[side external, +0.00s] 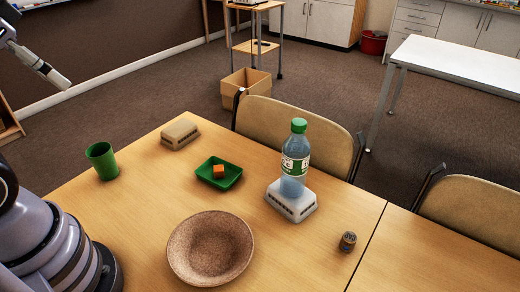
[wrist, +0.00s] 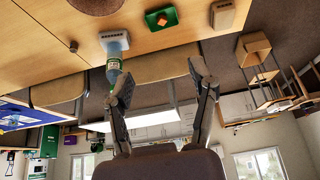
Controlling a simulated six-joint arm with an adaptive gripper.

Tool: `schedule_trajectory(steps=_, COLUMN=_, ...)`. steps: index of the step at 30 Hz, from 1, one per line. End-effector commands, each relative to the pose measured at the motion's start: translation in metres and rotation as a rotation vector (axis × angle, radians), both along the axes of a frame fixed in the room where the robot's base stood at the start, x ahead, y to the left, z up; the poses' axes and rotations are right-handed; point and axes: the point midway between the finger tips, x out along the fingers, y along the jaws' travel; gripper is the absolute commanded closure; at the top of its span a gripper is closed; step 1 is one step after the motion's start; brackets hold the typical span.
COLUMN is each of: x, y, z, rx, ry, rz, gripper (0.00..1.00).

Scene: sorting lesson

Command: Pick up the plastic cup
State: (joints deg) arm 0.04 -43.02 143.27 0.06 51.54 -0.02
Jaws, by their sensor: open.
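The green plastic cup (side external: 102,160) stands upright and open-topped near the table's left edge in the side view. I cannot see it in the wrist view. My gripper (wrist: 160,80) shows in the wrist view with its two dark fingers spread wide and nothing between them. It is well away from the cup.
A green tray (side external: 232,180) holds an orange cube (side external: 218,171). A tan block (side external: 180,134), a brown bowl (side external: 210,262) and a small can (side external: 348,241) are on the table. A water bottle (side external: 295,160) stands upright on a white block (side external: 290,206). Chairs line the far edge.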

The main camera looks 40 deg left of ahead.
Motion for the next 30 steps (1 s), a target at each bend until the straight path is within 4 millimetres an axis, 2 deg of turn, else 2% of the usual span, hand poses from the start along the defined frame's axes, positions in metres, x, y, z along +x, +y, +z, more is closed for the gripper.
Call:
schedule_trajectory(steps=13, x=0.0001, y=-0.0001, z=0.0000, rx=-0.001, ry=0.001, rz=0.000, gripper=0.41)
schedule_trajectory(steps=22, x=0.0001, y=-0.0001, z=0.0000, rx=-0.001, ry=0.001, rz=0.000, gripper=0.02)
schedule_trajectory(steps=30, x=0.0001, y=0.0000, z=0.0000, rx=0.000, ry=0.001, rz=0.001, gripper=0.00)
